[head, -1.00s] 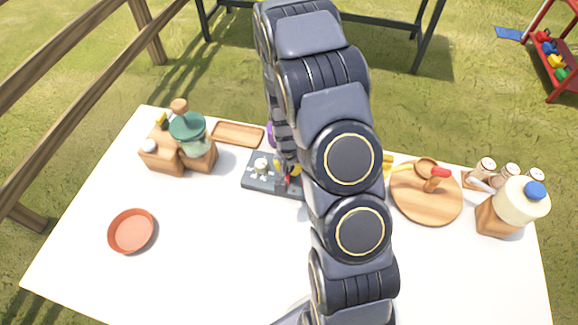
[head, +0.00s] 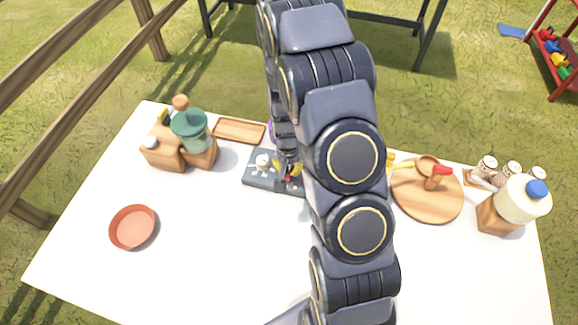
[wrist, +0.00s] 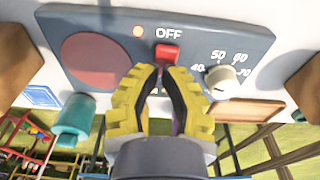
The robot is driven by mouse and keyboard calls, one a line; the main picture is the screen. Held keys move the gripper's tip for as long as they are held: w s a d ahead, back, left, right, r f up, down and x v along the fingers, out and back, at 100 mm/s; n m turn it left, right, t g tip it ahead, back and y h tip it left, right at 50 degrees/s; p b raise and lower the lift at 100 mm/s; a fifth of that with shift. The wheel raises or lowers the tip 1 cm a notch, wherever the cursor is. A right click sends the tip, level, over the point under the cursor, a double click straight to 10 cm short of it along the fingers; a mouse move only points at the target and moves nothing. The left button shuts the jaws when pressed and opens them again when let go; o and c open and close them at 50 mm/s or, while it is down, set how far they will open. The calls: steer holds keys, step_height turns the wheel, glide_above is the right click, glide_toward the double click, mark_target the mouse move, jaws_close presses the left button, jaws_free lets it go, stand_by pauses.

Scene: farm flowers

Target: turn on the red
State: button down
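A grey control panel (head: 257,183) lies on the white table, partly hidden by my arm. In the wrist view the panel (wrist: 65,22) bears a small red switch (wrist: 167,52) below the word "OFF".
A wooden tray (head: 239,131) and a green-topped jar (head: 190,130) stand left of the panel. A terracotta dish (head: 133,228) is at the front left. A round board (head: 428,207) and a blue-capped jug (head: 522,210) are on the right.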

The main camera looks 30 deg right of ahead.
step_height(320, 180, up, 14)
steer(key=w+d, duration=0.1)
steer(key=shift+w+d, duration=0.25)
steer(key=shift+f, duration=0.1)
stand_by(0.4)
steer(key=s+a+r+n+g, duration=0.1)
steer(key=s+a+r+n, duration=0.3)
steer(key=s, duration=0.8)
steer(key=s+a+r+n+g, duration=0.1)
steer(key=s+a+r+n, duration=0.4)
steer(key=s+a+r, duration=0.3)
steer(key=s+a, duration=0.1)
steer(key=s, duration=0.2)
steer(key=shift+s+a+r+g+y, duration=0.3)
steer(key=shift+s+a+r+y, duration=0.05)
steer(key=shift+s+y, duration=0.05)
